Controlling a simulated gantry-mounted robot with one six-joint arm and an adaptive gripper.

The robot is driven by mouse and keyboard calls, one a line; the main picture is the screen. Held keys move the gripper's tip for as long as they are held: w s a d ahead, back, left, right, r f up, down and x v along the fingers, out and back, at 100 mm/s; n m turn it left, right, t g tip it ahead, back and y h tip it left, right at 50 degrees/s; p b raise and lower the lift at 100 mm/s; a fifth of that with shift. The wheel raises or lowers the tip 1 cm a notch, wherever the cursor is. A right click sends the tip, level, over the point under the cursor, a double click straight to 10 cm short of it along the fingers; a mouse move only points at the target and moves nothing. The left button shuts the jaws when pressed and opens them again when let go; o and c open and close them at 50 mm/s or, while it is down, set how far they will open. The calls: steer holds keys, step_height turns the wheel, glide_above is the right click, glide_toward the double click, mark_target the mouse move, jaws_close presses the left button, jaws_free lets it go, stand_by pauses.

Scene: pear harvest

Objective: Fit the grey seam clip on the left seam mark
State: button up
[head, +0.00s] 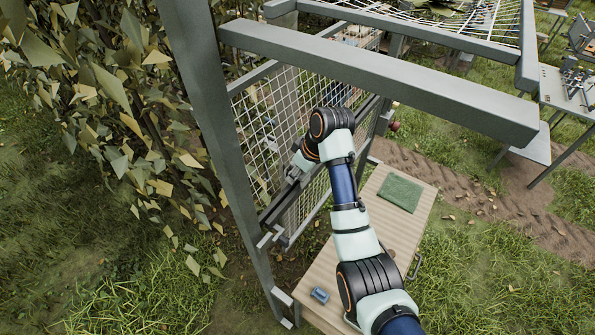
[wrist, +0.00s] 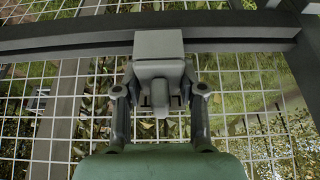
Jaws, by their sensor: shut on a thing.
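The grey seam clip (wrist: 158,45) is a blocky grey piece with a stem pointing down. It shows at the top centre of the wrist view. My gripper (wrist: 160,92) is shut on it, one finger on each side of its lower part. The clip's upper part overlaps the dark rail (wrist: 75,40) that runs across the mesh; I cannot tell whether it touches or is seated. In the head view my gripper (head: 297,167) is beside the rail, and the clip is too small to make out. I cannot pick out the left seam mark in either view.
A wire mesh panel (head: 262,120) stands in a grey frame with a thick post (head: 222,130) and an overhead beam (head: 400,88). Below my arm is a wooden table (head: 375,225) with a green mat (head: 400,192) and a small blue object (head: 319,294). Foliage fills the left.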

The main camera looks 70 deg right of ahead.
steer(key=shift+f, duration=0.1)
step_height(320, 180, down, 2)
steer(key=shift+f+b, duration=0.1)
steer(key=shift+b, duration=0.25)
stand_by(0.3)
steer(key=shift+p, duration=0.35)
stand_by(0.4)
stand_by(0.7)
steer(key=o, duration=1.1)
steer(key=shift+f, duration=0.1)
